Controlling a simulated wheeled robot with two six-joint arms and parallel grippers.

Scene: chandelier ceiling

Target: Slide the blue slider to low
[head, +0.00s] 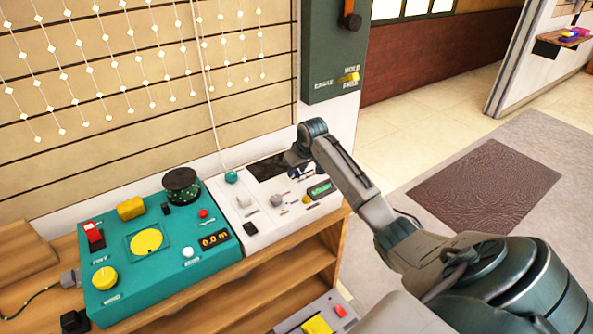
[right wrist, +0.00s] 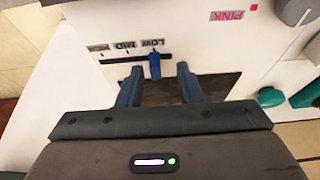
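The blue slider (right wrist: 155,66) stands up from a dark slot (right wrist: 118,59) on a white panel, in the right wrist view. It sits near the slot's right end, beside the LOW label (right wrist: 152,43); the MID (right wrist: 124,46) and HIGH labels are farther left. My right gripper (right wrist: 159,76) is open, one finger on each side of the slider, with visible gaps. In the head view my right gripper (head: 299,160) is over the back right of the white panel (head: 258,229), and the slider cannot be made out clearly there. My left gripper is not in view.
A teal panel (head: 160,283) with a red switch, yellow buttons and a black dial stands left of the white one. Both rest on a wooden shelf (head: 275,290). A dark green wall box (head: 333,60) stands behind. The floor at the right is open, with a brown mat (head: 487,185).

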